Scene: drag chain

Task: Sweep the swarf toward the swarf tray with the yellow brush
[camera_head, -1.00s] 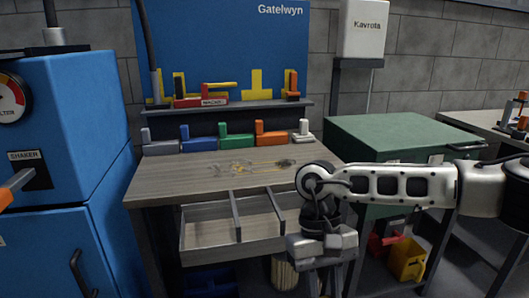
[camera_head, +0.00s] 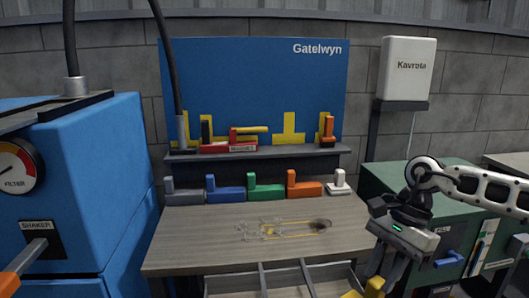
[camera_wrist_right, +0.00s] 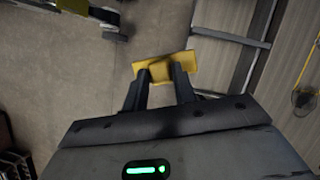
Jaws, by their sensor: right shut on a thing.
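My right gripper (camera_head: 376,280) is at the lower right in the head view, in front of the bench's right end. It is shut on a yellow block-like piece, which I take to be the yellow brush (camera_head: 350,294). The brush also shows between the fingertips in the right wrist view (camera_wrist_right: 165,67), above the floor; no bristles can be made out. Thin pale and yellow strands with a dark clump, seemingly the swarf (camera_head: 283,229), lie on the bench top. I cannot pick out the swarf tray for certain.
The wooden bench (camera_head: 190,240) has an open divided drawer (camera_head: 335,272) at its front. Several coloured blocks, such as the green one (camera_head: 265,188), line its back. A blue shaker cabinet (camera_head: 100,170) stands left, a green cabinet (camera_head: 380,180) right. The bench's front left is clear.

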